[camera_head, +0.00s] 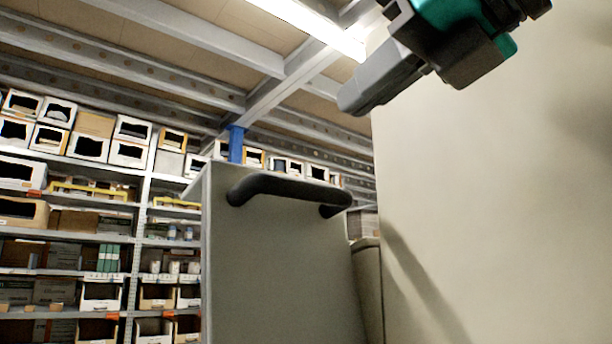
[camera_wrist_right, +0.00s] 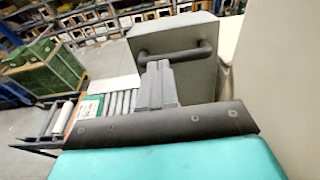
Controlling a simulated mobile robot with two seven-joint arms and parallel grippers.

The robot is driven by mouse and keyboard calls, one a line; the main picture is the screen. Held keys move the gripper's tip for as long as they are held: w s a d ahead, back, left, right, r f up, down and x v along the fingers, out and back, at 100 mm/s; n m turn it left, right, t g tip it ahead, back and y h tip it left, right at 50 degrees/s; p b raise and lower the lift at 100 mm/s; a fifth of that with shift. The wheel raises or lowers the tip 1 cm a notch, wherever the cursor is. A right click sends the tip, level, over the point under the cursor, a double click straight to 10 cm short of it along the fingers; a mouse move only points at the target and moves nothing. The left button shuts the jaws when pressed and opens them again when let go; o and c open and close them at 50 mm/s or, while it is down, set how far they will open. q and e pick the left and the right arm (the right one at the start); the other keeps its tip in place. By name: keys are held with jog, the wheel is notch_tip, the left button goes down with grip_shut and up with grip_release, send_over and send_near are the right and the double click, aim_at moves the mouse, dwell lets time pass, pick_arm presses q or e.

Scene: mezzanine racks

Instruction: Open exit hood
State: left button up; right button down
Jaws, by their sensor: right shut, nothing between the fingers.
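The exit hood appears as a grey, box-like panel (camera_head: 280,265) in the middle of the head view, with a thick black bar handle (camera_head: 285,188) near its top edge. The hood (camera_wrist_right: 188,72) and its handle (camera_wrist_right: 180,54) also show in the right wrist view. My right gripper (camera_head: 352,98) is at the upper right of the head view, above and apart from the handle. Its grey fingers (camera_wrist_right: 157,68) are together and empty, and in the wrist view they overlap the hood's lower left part. My left gripper is in neither view.
A large beige panel (camera_head: 510,190) stands close on the right. Storage racks (camera_head: 140,205) with several boxes are behind on the left, under ceiling beams. In the wrist view, conveyor rollers (camera_wrist_right: 120,103) lie left of the fingers, with green crates (camera_wrist_right: 45,68) beyond.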

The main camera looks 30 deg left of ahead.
jog(key=p+x, duration=0.1)
jog(key=x, duration=1.3)
jog(key=shift+s, duration=0.1)
